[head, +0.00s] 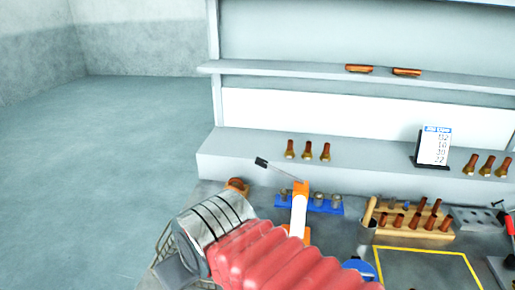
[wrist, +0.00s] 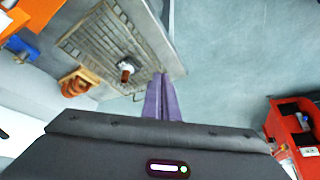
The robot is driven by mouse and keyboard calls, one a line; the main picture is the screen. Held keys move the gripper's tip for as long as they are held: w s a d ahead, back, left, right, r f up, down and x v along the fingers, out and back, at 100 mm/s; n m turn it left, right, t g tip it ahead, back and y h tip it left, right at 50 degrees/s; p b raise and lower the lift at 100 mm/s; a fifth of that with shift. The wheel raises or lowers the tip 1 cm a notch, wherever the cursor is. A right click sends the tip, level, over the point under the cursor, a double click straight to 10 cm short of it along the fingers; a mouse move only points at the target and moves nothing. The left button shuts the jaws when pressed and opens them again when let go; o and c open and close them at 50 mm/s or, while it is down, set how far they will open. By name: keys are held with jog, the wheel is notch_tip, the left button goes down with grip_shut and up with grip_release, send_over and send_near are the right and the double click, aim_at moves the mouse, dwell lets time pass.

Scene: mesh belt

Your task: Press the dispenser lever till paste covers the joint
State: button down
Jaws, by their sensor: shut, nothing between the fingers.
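The dispenser (head: 299,212), white with orange ends, stands behind my arm in the head view. Its lever (head: 275,169) is a thin rod with a dark grip, sticking out up and to the left. Orange parts, probably the dispenser's, show in the top left of the wrist view (wrist: 35,14). The joint (wrist: 126,75), a small copper-brown piece with a white blob on top, sits on the grey mesh belt (wrist: 92,42). I cannot tell whether the white is paste. My gripper (wrist: 162,78) has its purple fingers together and empty, apart from the lever. My arm hides much of the belt in the head view.
A blue rack (head: 325,207) and a wooden block of copper fittings (head: 400,233) stand right of the dispenser. A shelf ledge (head: 240,150) runs behind. A red box (wrist: 291,130) is at right in the wrist view. Floor at left is clear.

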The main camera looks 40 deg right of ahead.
jog(key=w+d+r+m, duration=0.1)
jog(key=d+r+m, duration=0.2)
jog(key=d+r, duration=0.5)
jog(key=w+d+r+m+g+h, duration=0.1)
jog(key=d+r+m, duration=0.3)
jog(key=d+r, duration=0.4)
jog(key=w+d+r+m+g, duration=0.1)
jog(key=w+d+r+m, duration=0.2)
jog(key=d+r, duration=0.6)
jog(key=shift+d+h, duration=0.3)
jog(key=shift+d, duration=0.85)
jog(key=shift+w+f, duration=0.1)
send_near(261, 161)
jog(key=d+f, duration=0.2)
jog(key=shift+w+a+f, duration=0.15)
jog(key=shift+w+f, duration=0.15)
jog(key=shift+f, duration=0.3)
jog(key=shift+w+a+f, duration=0.2)
jog(key=shift+w+f, duration=0.15)
jog(key=shift+f, duration=0.2)
jog(key=shift+w+a+f, duration=0.15)
jog(key=shift+w+f, duration=0.15)
jog(key=shift+f, duration=0.3)
